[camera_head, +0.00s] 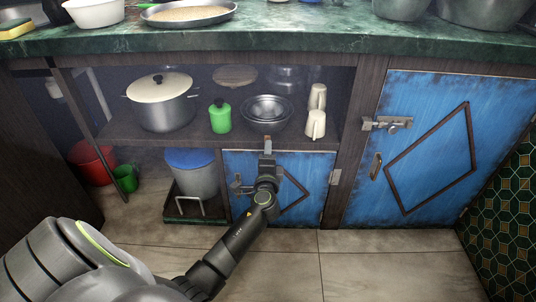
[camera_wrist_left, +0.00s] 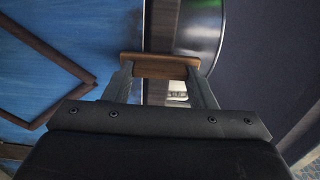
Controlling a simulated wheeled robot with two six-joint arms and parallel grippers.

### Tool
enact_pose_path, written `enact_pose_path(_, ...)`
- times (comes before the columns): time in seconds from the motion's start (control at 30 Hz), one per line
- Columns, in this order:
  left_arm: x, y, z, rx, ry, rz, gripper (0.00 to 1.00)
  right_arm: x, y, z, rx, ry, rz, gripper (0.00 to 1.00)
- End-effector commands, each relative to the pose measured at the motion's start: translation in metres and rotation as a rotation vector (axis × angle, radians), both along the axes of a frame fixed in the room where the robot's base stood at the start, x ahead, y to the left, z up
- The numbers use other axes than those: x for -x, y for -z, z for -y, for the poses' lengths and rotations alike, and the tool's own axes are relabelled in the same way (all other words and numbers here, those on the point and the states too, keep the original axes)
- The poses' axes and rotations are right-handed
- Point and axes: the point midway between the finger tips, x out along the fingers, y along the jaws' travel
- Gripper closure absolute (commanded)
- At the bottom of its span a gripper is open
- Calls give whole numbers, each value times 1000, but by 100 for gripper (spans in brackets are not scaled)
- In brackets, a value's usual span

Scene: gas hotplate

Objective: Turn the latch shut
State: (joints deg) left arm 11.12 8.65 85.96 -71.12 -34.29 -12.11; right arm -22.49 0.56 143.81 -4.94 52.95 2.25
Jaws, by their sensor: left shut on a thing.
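The small blue door (camera_head: 310,165) with a dark diamond frame stands upright in the lower cabinet. In the left wrist view its blue face (camera_wrist_left: 70,35) fills the left side. My left gripper (camera_head: 267,147) is in front of this door, near its top edge. In the left wrist view the gripper (camera_wrist_left: 160,72) is shut on a short brown, wood-like bar (camera_wrist_left: 160,60), which I take for the latch. The bar lies across the picture between the fingertips, by the door's edge. In the head view the gripper hides the bar. My right gripper is not in view.
A metal bucket with a blue lid (camera_head: 190,158) stands left of the small door. Pot (camera_head: 162,108), green bottle (camera_head: 220,118), bowls (camera_head: 268,110) and cups (camera_head: 315,124) stand on the shelf above. A large blue door (camera_head: 440,100) with a metal bolt (camera_head: 388,123) is at right.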

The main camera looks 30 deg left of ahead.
Motion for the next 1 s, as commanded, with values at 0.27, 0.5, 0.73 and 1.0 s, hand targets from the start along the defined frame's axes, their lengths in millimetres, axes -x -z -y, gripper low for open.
enact_pose_path(0.27,-1,-1,1,-17,2,-7,72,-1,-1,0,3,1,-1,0)
enact_pose_path(0.5,-1,-1,1,-17,2,-7,48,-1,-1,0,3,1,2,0)
enact_pose_path(0.73,0,-1,0,-16,1,-7,27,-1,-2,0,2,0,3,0)
enact_pose_path(1.0,0,0,0,-14,1,-8,27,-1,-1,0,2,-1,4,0)
